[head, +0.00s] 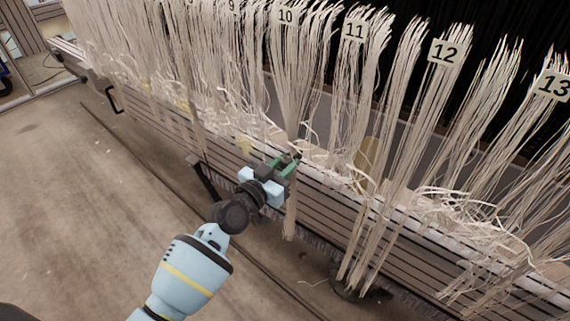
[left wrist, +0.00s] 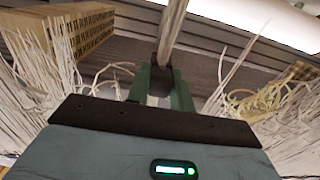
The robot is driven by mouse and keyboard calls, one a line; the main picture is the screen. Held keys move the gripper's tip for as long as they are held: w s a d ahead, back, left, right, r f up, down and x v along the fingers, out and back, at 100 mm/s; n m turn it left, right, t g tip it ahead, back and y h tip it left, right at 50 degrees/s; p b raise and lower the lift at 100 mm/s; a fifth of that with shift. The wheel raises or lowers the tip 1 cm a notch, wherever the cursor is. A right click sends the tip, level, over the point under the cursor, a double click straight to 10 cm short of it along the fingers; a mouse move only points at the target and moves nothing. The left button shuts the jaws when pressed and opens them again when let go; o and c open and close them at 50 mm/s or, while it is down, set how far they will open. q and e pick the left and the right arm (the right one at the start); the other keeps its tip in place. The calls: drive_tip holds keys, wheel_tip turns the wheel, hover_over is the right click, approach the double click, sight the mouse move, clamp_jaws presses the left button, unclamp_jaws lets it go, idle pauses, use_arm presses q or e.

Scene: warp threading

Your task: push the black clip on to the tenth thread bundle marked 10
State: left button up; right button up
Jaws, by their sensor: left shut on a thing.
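The tenth thread bundle (head: 291,100) hangs below the tag marked 10 (head: 286,16), narrows to a strand at my left gripper and comes out again below it. My left gripper (head: 287,162), with green fingers, is at this strand in front of the slatted beam. In the left wrist view the gripper (left wrist: 161,90) is shut on the small black clip (left wrist: 162,80). The pale bundle (left wrist: 173,30) runs up from the clip there, touching or nearly so. I cannot tell whether the clip is around the bundle or only against it. My right gripper is not in view.
Bundles marked 11 (head: 355,30), 12 (head: 443,51) and 13 (head: 554,85) hang to the right, with more to the left. Loose pale threads lie along the slatted beam (head: 330,205). The floor (head: 90,210) at the left front is clear.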

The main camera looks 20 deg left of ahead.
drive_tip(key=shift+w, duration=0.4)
use_arm(q)
drive_tip(key=o, duration=0.9)
drive_tip(key=shift+w, duration=0.1)
drive_tip(key=shift+o, duration=0.3)
drive_tip(key=o, duration=0.3)
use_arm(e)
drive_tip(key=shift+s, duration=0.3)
use_arm(q)
drive_tip(key=shift+s, duration=0.2)
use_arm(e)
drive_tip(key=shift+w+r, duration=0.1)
